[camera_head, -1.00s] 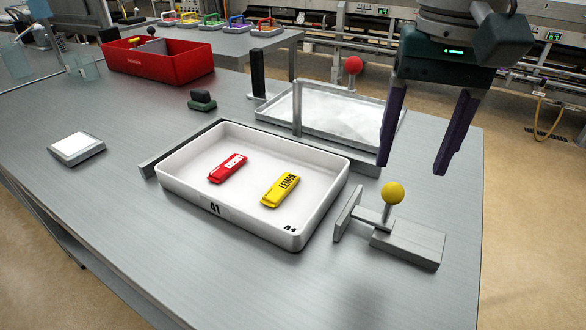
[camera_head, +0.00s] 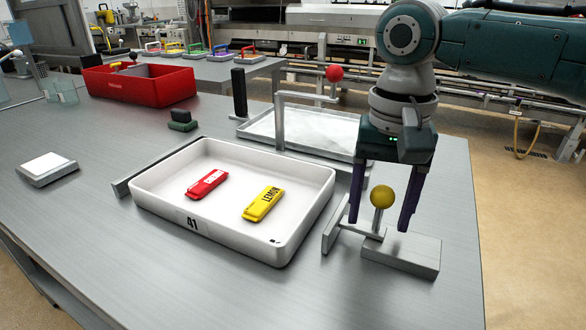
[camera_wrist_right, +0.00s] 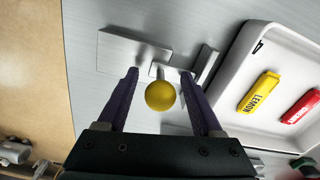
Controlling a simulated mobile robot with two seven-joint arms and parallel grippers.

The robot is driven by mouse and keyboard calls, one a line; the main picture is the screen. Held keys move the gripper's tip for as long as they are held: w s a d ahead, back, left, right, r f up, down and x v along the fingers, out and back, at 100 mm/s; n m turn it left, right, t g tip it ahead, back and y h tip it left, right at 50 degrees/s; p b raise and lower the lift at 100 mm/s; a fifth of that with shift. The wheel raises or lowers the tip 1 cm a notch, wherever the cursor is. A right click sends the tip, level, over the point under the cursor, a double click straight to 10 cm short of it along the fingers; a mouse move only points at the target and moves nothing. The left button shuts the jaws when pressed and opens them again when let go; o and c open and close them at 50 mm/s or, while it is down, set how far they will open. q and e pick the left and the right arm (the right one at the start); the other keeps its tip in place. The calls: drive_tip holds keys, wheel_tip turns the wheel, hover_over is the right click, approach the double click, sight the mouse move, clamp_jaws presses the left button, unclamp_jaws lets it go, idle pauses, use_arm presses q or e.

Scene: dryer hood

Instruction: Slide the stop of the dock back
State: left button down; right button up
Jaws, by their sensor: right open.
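The dock's stop is a grey metal slide with an upright plate (camera_head: 337,226) and a yellow ball knob (camera_head: 382,196) on a short post. It sits on a grey block (camera_head: 402,254) at the right front of the table, beside the white tray (camera_head: 285,248). My right gripper (camera_head: 380,223) points down with its purple fingers open, one on each side of the knob. In the right wrist view the knob (camera_wrist_right: 161,96) is between the open fingers, with a gap on both sides. The plate is close to the tray's right wall. My left gripper is not in view.
The tray, marked 41, holds a red packet (camera_head: 207,184) and a yellow packet (camera_head: 263,204). Behind it stands a metal-framed tray with a red ball knob (camera_head: 334,74). A red bin (camera_head: 140,84) and a white pad (camera_head: 47,169) are at left.

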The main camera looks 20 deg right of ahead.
drive_tip(key=shift+c, duration=0.4)
clamp_jaws()
idle(1.0)
